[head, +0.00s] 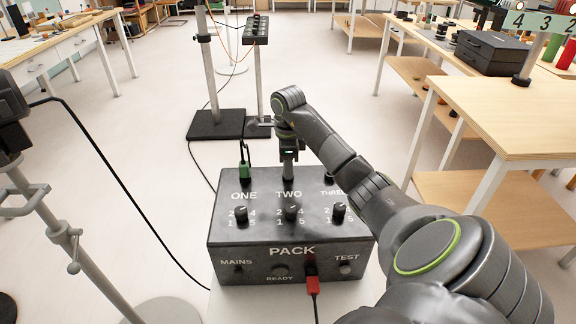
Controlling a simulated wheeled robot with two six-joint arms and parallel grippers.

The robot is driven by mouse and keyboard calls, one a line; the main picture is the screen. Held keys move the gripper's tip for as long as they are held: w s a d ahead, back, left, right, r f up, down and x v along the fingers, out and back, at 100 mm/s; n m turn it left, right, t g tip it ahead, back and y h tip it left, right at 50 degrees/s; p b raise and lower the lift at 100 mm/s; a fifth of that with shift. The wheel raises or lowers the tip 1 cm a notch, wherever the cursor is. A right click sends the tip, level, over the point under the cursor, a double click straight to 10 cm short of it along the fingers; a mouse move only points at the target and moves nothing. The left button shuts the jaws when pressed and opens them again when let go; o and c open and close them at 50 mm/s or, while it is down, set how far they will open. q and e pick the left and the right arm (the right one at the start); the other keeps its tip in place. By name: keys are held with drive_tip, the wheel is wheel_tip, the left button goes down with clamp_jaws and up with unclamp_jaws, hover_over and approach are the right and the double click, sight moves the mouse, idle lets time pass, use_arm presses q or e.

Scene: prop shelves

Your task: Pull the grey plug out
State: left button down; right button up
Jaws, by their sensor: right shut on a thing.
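The dark pack box (222,262) stands below the middle of the head view, with sockets ONE, TWO and THREE along its top. The grey plug (288,172) is at socket TWO, largely covered by my gripper. My right gripper (287,153) points down over TWO and is shut on the grey plug. I cannot tell whether the plug is fully seated or slightly raised. A green plug (244,169) stands upright in socket ONE. A red plug (313,286) sits in the front face. My left gripper is not in view.
A black cable (96,152) hangs at the left beside a grey stand (66,236). A pole on a black base (214,124) stands behind the box. A wooden table (510,110) is at the right. The floor between is open.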

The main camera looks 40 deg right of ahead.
clamp_jaws()
drive_tip(key=shift+r+p, duration=0.5)
idle(0.7)
idle(0.3)
drive_tip(key=shift+r+p, duration=0.5)
drive_tip(key=shift+r, duration=0.1)
idle(0.3)
drive_tip(key=shift+r+p, duration=1.2)
drive_tip(key=shift+p, duration=0.1)
